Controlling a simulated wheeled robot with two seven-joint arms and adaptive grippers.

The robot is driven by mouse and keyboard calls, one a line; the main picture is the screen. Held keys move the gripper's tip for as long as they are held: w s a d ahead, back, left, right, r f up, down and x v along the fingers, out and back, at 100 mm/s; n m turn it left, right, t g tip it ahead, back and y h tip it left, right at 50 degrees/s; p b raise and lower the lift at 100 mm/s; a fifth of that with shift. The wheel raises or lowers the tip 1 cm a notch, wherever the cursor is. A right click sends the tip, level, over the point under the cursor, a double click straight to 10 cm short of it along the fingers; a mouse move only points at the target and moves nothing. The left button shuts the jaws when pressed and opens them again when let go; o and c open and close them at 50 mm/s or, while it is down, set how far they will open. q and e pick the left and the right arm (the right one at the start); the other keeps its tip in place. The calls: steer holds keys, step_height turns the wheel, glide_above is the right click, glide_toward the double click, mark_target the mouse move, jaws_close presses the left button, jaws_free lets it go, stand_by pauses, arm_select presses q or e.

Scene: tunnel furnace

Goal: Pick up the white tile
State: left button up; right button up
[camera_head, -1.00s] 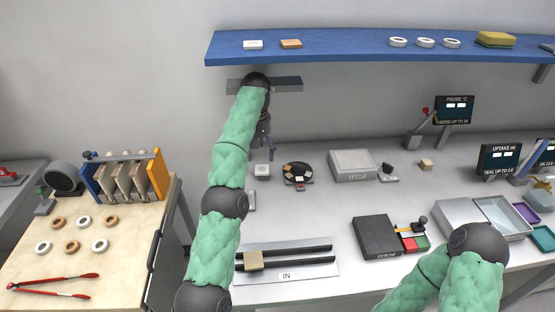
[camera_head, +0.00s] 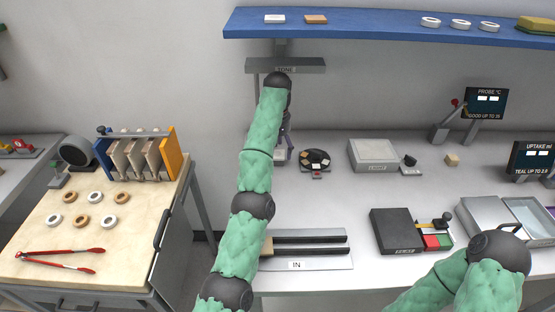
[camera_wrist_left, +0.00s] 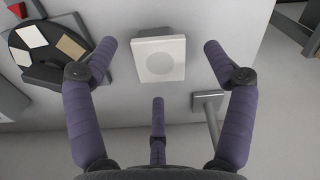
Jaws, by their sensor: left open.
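A white square tile-like piece with a round mark (camera_wrist_left: 160,58) lies under my left gripper in the left wrist view. My left gripper (camera_wrist_left: 160,48) is open, with a purple finger on either side of the piece and a third finger below it. No finger visibly touches it. In the head view my left gripper (camera_head: 284,152) is low over the back of the bench and hides this piece. Another small white tile (camera_head: 274,19) lies on the blue shelf. My right arm shows at the lower right, but its gripper is not visible.
A dark round dial with coloured chips (camera_head: 315,160) stands close beside the left gripper. A grey post with a square base (camera_wrist_left: 207,100) is near the right finger. The blue shelf (camera_head: 380,25) overhangs the back. A grey box (camera_head: 373,155) stands further right.

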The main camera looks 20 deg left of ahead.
arm_select(q)
steer(key=shift+f, duration=0.25)
steer(key=c, duration=1.3)
steer(key=shift+r, duration=0.1)
